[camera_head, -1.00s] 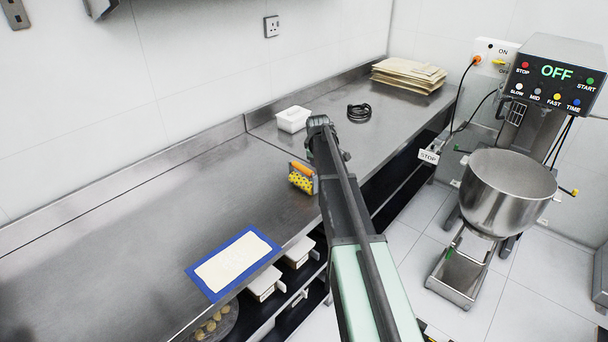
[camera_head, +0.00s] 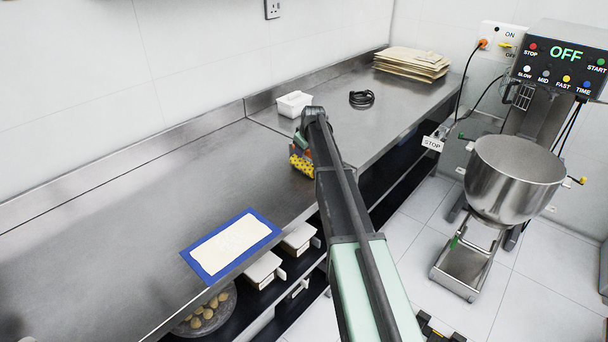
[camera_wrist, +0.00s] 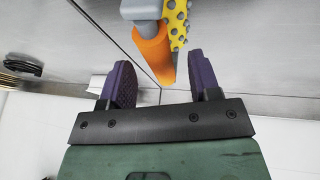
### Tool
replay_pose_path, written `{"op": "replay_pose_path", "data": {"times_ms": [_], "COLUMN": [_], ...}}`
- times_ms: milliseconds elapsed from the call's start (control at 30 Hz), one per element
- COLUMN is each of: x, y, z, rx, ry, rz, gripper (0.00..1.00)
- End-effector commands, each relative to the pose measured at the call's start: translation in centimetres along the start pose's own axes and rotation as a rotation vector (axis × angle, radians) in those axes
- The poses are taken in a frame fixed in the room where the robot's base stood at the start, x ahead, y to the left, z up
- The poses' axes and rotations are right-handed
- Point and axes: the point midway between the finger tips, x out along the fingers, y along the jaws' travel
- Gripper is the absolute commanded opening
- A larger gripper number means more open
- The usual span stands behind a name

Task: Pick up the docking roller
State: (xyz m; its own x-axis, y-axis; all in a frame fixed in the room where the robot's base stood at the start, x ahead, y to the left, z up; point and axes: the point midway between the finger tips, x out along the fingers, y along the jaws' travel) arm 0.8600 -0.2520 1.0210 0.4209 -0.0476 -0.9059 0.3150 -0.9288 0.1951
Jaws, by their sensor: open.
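The docking roller (camera_head: 300,163) stands near the front edge of the steel counter in the head view, partly covered by my arm. In the wrist view its yellow roller with grey studs (camera_wrist: 177,24) and its orange handle (camera_wrist: 153,52) show at the top middle, joined to a grey frame piece (camera_wrist: 140,9). My gripper (camera_wrist: 160,76) is open, with two purple fingers apart. The orange handle's lower end lies in line with the gap between the fingers, and I see nothing held. Whether a finger touches it, I cannot tell. In the head view the gripper is mostly hidden by my arm.
A white tub (camera_head: 294,104), a black cable coil (camera_head: 361,98) and a paper stack (camera_head: 412,62) stand farther back on the counter. A dough sheet on a blue mat (camera_head: 264,217) lies left of the roller. A mixer bowl (camera_head: 514,180) is at right.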

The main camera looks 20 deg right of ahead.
Motion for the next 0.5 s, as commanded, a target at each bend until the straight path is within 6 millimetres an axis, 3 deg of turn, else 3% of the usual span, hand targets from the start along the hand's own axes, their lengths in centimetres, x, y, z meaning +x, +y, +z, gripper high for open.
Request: {"op": "replay_pose_path", "data": {"times_ms": [33, 100, 333, 500], "x": [2.2, 3.2, 2.9, 2.9], "y": [-0.1, -0.1, 0.0, 0.0], "z": [0.2, 0.2, 0.0, 0.0], "rx": [0.000, -0.001, 0.000, -0.001], "ry": [0.000, 0.000, 0.000, 0.000], "rz": [0.000, 0.000, 0.000, 0.000], "gripper": [0.57, 0.57, 0.57, 0.32]}}
